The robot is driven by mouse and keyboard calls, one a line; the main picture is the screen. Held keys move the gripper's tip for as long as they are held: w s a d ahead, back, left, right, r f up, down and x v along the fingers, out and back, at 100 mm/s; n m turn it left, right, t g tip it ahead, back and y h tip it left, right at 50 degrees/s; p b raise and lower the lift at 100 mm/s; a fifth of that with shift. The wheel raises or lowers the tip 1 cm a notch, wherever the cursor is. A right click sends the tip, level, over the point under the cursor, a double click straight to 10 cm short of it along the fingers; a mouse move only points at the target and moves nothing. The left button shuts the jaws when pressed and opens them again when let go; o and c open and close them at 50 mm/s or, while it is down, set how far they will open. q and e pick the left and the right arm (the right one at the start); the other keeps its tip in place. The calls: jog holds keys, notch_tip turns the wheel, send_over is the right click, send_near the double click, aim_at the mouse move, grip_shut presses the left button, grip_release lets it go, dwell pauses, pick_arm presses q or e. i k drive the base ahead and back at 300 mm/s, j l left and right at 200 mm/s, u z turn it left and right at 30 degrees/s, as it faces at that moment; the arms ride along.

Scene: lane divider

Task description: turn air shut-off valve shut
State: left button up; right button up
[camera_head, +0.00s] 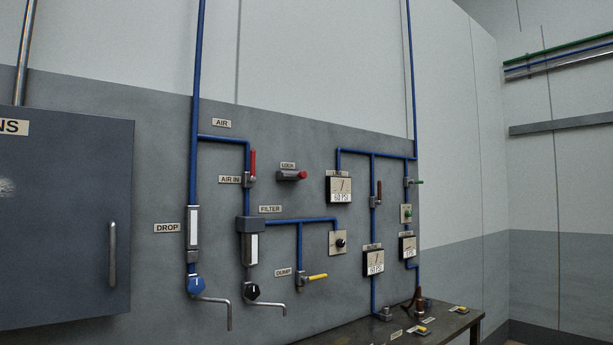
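A valve with a red lever (252,162) sits on the blue air pipe, beside a label reading "AIR IN" (230,180). Its lever points up, in line with the vertical pipe. No label in view reads "shut-off", so I take this as the air valve. A valve with a yellow lever (317,277) beside the label "DUMP" (283,272) has its lever pointing right. Neither of my grippers shows in the head view.
A grey cabinet (60,220) with a handle stands out at the left. Blue pipes, gauges (340,190) and a filter (251,225) project from the grey panel. A dark bench (350,334) stands at the lower right.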

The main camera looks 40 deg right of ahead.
aim_at(252, 178)
jog(key=z, duration=0.95)
jog(key=l+u, duration=0.1)
jog(key=i+l, duration=0.05)
jog(key=l, duration=0.05)
